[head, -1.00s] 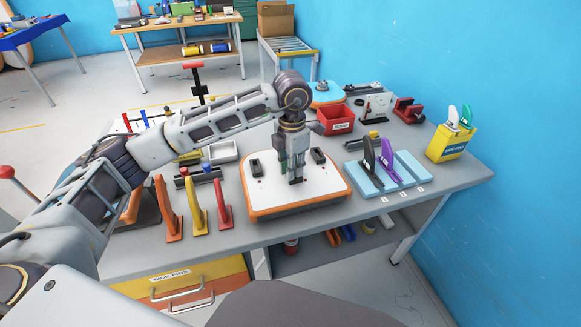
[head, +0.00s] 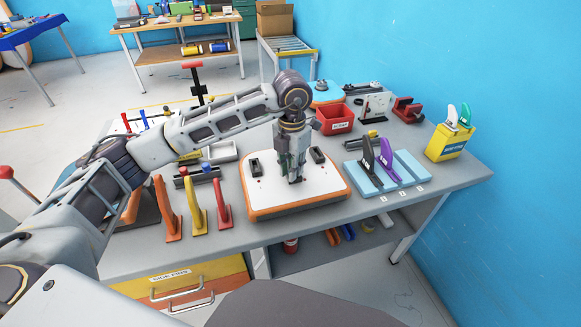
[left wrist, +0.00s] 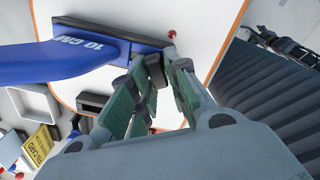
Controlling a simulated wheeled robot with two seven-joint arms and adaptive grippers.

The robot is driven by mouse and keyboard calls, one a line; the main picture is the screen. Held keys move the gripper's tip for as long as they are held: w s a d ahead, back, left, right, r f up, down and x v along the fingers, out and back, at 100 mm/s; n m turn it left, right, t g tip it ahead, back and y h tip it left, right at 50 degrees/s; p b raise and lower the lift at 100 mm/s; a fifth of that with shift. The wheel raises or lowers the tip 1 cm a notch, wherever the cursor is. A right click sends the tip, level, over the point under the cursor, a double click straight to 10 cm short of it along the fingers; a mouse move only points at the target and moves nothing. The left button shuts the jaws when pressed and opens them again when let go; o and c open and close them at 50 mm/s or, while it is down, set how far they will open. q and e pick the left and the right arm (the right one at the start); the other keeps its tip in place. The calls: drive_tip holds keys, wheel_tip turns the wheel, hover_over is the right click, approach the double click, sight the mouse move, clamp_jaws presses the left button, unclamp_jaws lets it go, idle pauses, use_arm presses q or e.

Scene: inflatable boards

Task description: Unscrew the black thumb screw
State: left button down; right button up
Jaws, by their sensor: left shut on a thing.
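The white board with an orange rim (head: 262,196) lies on the grey bench. My left gripper (head: 295,180) points down onto its middle; its fingertips also show in the left wrist view (left wrist: 168,68). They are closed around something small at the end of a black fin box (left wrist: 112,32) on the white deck. A blue fin marked 10 CM (left wrist: 60,62) stands in that box; in the head view the gripper mostly hides it. My right gripper is out of view.
Orange, yellow and red fins (head: 195,208) stand left of the board. Purple and black fins stand in a light blue rack (head: 403,169) on the right. Behind are a red bin (head: 335,117) and a grey tray (head: 222,151). A yellow box (head: 450,143) stands far right.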

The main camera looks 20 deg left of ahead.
use_arm(q)
drive_tip(key=shift+f+n, duration=0.1)
drive_tip(key=shift+n, duration=0.8)
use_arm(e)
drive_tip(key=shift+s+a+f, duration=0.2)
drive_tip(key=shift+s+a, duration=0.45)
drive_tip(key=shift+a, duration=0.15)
use_arm(q)
drive_tip(key=shift+n, duration=0.3)
drive_tip(key=shift+d+n, duration=0.15)
drive_tip(key=shift+n, duration=1.35)
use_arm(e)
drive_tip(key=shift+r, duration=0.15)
use_arm(q)
drive_tip(key=shift+d+n, duration=0.1)
drive_tip(key=shift+n, duration=0.2)
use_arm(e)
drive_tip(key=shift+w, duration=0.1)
use_arm(q)
drive_tip(key=shift+d+n+p, duration=0.1)
drive_tip(key=shift+n+p, duration=0.25)
drive_tip(key=shift+n, duration=1.05)
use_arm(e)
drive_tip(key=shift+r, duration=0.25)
use_arm(q)
drive_tip(key=shift+d+n, duration=0.15)
drive_tip(key=shift+n, duration=0.15)
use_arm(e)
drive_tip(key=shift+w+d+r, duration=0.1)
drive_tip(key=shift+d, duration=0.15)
